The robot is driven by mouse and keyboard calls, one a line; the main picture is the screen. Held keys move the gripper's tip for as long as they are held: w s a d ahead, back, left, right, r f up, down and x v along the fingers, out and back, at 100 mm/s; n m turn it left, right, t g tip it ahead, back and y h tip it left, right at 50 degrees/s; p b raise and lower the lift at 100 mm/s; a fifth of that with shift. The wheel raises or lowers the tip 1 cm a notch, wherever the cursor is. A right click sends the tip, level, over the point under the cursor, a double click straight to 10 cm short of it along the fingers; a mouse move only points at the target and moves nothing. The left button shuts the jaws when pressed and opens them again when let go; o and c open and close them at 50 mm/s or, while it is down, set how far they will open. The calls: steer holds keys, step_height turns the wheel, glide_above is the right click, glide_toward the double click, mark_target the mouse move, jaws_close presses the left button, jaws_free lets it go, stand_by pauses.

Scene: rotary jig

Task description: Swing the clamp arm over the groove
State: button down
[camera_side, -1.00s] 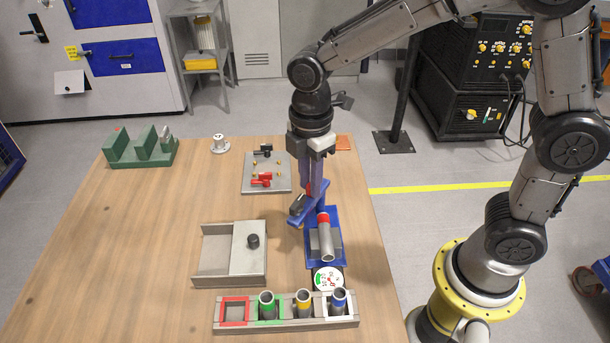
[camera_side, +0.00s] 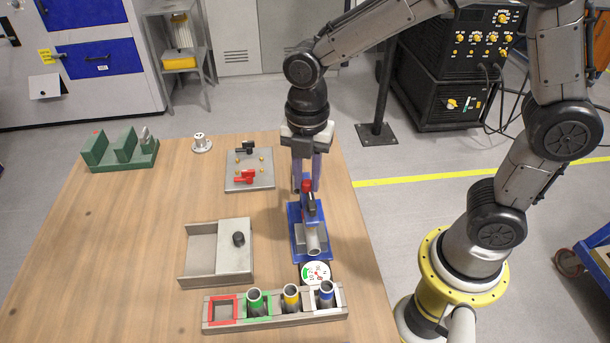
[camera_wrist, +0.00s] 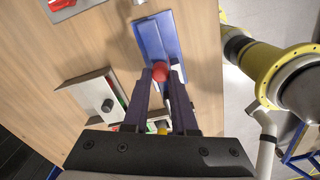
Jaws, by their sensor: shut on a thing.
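The blue jig base (camera_side: 296,213) stands on the table and carries a grey block with a groove. A grey pipe (camera_side: 313,241) lies in the groove, its near end showing. The blue clamp arm (camera_side: 312,213), with a black part on it, appears in line with the groove, above the pipe; exact alignment is hard to judge. My gripper (camera_side: 306,185) reaches down from above and is shut on the clamp arm's red knob (camera_wrist: 160,71). In the wrist view the knob is between my two fingers, with the blue base (camera_wrist: 158,38) beyond. My fingers hide much of the arm there.
A round dial (camera_side: 316,273) is just in front of the jig, before a rack (camera_side: 275,317) holding several coloured-rimmed tubes. A grey tray with a sliding lid (camera_side: 234,259) is to the left. A plate with red and black toggles (camera_side: 262,184) lies behind.

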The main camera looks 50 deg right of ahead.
mark_target(307, 183)
steer(key=shift+r, duration=0.1)
steer(key=c, duration=0.7)
jaws_free()
step_height(307, 183, up, 14)
steer(key=shift+f, duration=0.15)
